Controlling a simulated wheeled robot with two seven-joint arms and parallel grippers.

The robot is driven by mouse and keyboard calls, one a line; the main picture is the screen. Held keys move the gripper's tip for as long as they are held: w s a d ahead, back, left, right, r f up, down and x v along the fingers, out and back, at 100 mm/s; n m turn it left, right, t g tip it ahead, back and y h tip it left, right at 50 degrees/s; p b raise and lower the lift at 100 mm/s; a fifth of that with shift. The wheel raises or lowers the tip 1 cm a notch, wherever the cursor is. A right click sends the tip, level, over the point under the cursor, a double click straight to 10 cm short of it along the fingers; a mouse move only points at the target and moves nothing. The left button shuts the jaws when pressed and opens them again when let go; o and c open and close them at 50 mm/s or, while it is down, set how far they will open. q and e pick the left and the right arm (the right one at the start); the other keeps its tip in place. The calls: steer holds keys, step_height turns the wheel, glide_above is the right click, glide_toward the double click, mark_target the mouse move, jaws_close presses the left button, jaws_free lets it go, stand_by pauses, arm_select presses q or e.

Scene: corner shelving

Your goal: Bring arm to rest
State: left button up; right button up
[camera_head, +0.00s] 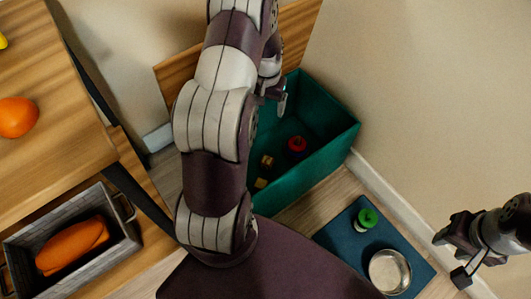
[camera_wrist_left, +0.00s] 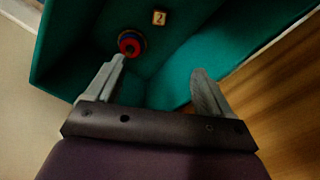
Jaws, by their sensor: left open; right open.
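My left arm reaches up through the middle of the head view. Its gripper (camera_head: 277,92) is over the far part of the green box (camera_head: 318,165), partly hidden by my own arm. In the left wrist view my left gripper (camera_wrist_left: 159,66) is open, with nothing between its fingers. The green box (camera_wrist_left: 75,55) lies beyond the fingertips there. My right gripper (camera_head: 451,257) is open and empty at the right edge of the head view, right of the blue mat (camera_head: 338,236).
The green box holds a red round toy (camera_head: 297,145) and small number blocks (camera_head: 267,161). A green-topped item (camera_head: 367,217) and a metal bowl (camera_head: 390,271) stand on the mat. At left are a wooden shelf (camera_head: 60,160), an orange (camera_head: 16,117) and a grey basket (camera_head: 124,238) holding an orange object (camera_head: 72,246).

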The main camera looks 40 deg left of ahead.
arm_select(q)
steer(key=shift+r+p, duration=0.45)
steer(key=shift+r, duration=1.35)
